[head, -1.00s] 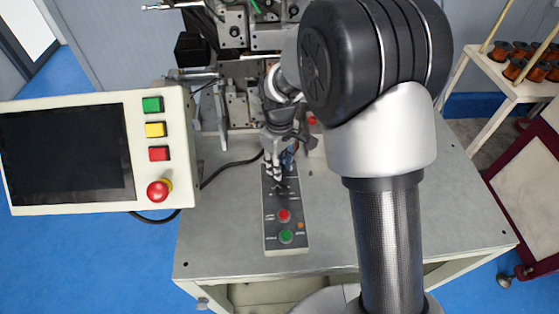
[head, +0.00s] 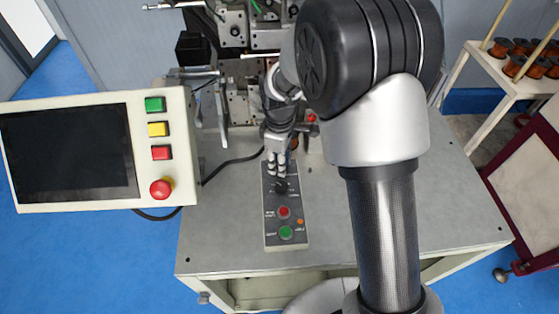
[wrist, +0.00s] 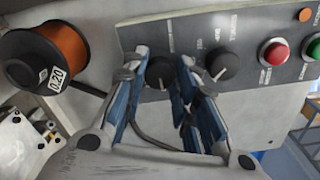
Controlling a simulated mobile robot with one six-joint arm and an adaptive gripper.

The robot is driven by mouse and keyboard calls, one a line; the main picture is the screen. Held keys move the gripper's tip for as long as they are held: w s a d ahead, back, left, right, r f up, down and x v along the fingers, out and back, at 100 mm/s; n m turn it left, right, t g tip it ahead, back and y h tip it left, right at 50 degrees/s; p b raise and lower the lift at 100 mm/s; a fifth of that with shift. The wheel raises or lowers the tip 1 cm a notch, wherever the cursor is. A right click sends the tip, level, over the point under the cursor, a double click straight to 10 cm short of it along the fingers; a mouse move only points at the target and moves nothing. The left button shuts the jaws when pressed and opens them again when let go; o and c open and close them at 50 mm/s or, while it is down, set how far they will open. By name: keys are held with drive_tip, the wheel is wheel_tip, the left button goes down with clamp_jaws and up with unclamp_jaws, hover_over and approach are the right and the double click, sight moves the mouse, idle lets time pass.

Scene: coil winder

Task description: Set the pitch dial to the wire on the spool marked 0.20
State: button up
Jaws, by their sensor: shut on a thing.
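In the wrist view, the spool marked 0.20 (wrist: 60,48) has copper-coloured wire and black flanges, at upper left. Two black dials sit on the grey control panel (wrist: 240,30). My gripper (wrist: 158,72) has its blue-sided fingers on either side of the left dial (wrist: 160,74), shut on it. A white mark on this dial points roughly down in the picture. The right dial (wrist: 222,64) is outside the fingers, its mark pointing down and left. The labels are too blurred to read. In the head view, my gripper (head: 276,170) is over the panel's far end.
A red button (head: 284,212) and a green button (head: 286,232) are on the panel's near end. A screen box (head: 68,150) with coloured buttons stands left. A rack (head: 510,80) of copper spools is at right. The table (head: 420,225) has clear room near its front right.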

drive_tip(key=o, duration=1.1)
drive_tip(key=shift+r, duration=6.05)
